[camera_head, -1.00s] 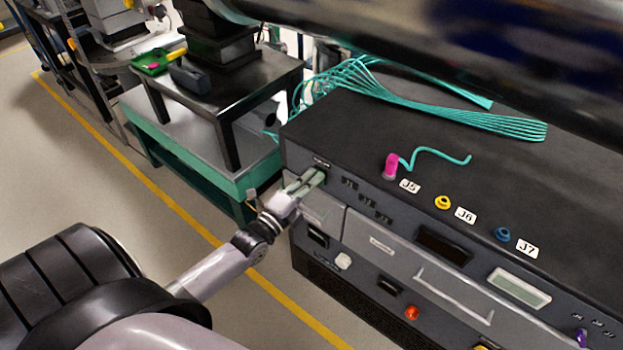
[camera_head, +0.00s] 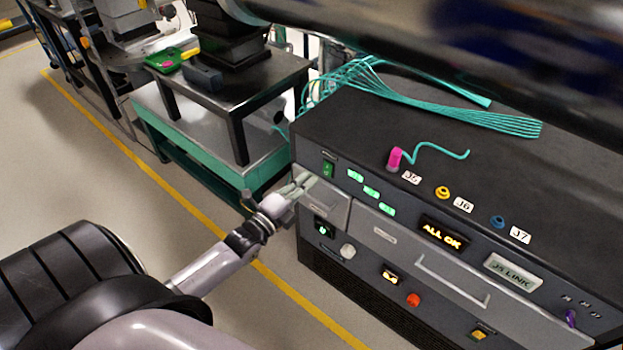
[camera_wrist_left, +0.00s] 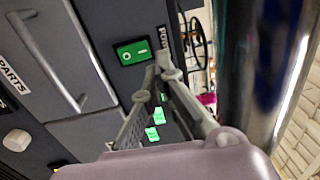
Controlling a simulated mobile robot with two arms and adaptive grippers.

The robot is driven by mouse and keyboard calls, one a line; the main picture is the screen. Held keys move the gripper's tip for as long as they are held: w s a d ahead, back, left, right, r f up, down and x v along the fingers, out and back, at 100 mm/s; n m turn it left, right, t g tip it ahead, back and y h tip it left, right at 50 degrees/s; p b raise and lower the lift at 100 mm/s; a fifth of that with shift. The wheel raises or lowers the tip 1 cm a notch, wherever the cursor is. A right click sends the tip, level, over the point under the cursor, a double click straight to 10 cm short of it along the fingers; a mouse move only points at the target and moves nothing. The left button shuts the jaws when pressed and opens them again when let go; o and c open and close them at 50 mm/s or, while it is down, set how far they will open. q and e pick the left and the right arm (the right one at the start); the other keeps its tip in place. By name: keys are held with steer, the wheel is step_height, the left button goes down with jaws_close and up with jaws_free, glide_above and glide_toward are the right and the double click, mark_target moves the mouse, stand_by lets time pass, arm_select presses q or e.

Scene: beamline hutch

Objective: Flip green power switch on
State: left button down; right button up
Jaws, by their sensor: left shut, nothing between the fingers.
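The green power switch (camera_head: 328,169) is on the upper left of the dark cabinet's front face. It glows green and also shows in the left wrist view (camera_wrist_left: 133,52), under a label partly reading "POW". My left gripper (camera_head: 304,180) is shut and empty, just left of and below the switch in the head view. In the left wrist view its fingertips (camera_wrist_left: 163,66) are beside the switch, and I cannot tell if they touch the panel. My right gripper is not in view.
The cabinet front has lit green indicators (camera_head: 371,193), an "ALL OK" display (camera_head: 442,232), a "J5 LINK" display (camera_head: 513,272) and a drawer handle (camera_head: 452,283). A large dark cylinder (camera_head: 430,55) hangs above. A green-edged bench (camera_head: 190,143) stands behind left.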

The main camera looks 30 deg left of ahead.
arm_select(q)
steer(key=s, duration=0.7)
steer(key=shift+s+a+r, duration=0.15)
steer(key=shift+a+r, duration=0.15)
steer(key=shift+a, duration=0.15)
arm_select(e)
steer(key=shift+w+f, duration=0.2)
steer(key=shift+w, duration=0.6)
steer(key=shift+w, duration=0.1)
arm_select(q)
steer(key=s+f+n+g+y, duration=0.1)
steer(key=s+f+n+g, duration=0.2)
steer(key=f, duration=0.7)
steer(key=s+d+f+n+g, duration=0.1)
steer(key=s+f+n+g, duration=0.15)
steer(key=f, duration=0.65)
steer(key=s+f+n+g+y, duration=0.1)
steer(key=s+f+n+g, duration=0.25)
steer(key=f, duration=0.65)
steer(key=s+d+f+n+g, duration=0.3)
steer(key=s+d+f+g, duration=0.1)
steer(key=s+f, duration=0.6)
steer(key=s+d+f+n+g, duration=0.4)
steer(key=s+f, duration=0.5)
steer(key=s, duration=0.7)
steer(key=shift+s+d+f+g, duration=0.2)
steer(key=shift+d+f+g, duration=0.2)
steer(key=shift+d, duration=0.5)
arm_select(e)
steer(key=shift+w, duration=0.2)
